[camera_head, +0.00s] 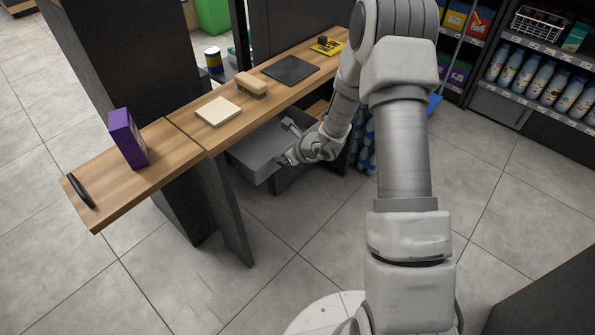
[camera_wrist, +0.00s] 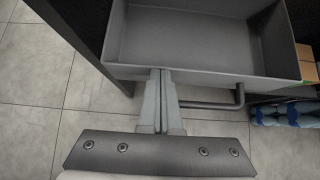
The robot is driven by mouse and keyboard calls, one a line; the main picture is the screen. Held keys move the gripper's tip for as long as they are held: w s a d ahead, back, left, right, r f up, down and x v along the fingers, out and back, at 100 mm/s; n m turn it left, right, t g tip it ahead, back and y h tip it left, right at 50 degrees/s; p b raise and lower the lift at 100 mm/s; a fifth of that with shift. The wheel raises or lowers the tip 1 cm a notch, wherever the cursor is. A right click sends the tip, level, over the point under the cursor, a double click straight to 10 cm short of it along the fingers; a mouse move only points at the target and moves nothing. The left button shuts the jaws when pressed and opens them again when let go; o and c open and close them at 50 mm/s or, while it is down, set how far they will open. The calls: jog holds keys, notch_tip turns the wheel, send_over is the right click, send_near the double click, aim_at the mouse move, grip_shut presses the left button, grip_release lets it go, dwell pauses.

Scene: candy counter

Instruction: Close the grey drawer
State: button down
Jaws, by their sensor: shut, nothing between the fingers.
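The grey drawer (camera_head: 252,162) is pulled out from under the wooden counter. In the wrist view the drawer (camera_wrist: 205,70) shows an empty inside, and its bar handle (camera_wrist: 215,106) sticks out from the front on the right. My gripper (camera_head: 283,161) is at the drawer's front. In the wrist view my gripper (camera_wrist: 160,72) has its two fingers together with nothing between them. The fingertips are at the front panel, left of the handle's free part. I cannot tell whether they touch it. The handle's left end is hidden behind the fingers.
Blue bottles (camera_wrist: 288,113) stand right of the drawer. The tiled floor before the drawer is clear.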

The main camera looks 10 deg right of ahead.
jog(key=w+a, duration=0.2)
jog(key=w, duration=0.1)
jog(key=shift+w+a, duration=0.15)
jog(key=shift+a, duration=0.1)
jog(key=shift+d, duration=0.1)
jog(key=p+v, duration=0.4)
jog(key=v, duration=1.3)
jog(key=s+a+r+n+g, duration=0.1)
jog(key=s+a+r+n, duration=0.15)
jog(key=r+n, duration=0.25)
jog(key=s+a+r+n+y, duration=0.1)
jog(key=s+a+r+n, duration=0.1)
jog(key=s+r+n, duration=0.3)
jog(key=s+a+r+n+g, duration=0.1)
jog(key=s+a+r+n, duration=0.2)
jog(key=r+n, duration=0.25)
jog(key=s+d+r+n+h, duration=0.3)
jog(key=s+d+r+n, duration=0.1)
jog(key=s+n, duration=0.35)
jog(key=s+d+r+n+h, duration=0.35)
jog(key=s+n, duration=0.25)
jog(key=s, duration=0.2)
notch_tip(320, 180, up, 16)
jog(key=p, duration=1.5)
jog(key=shift+p, duration=0.3)
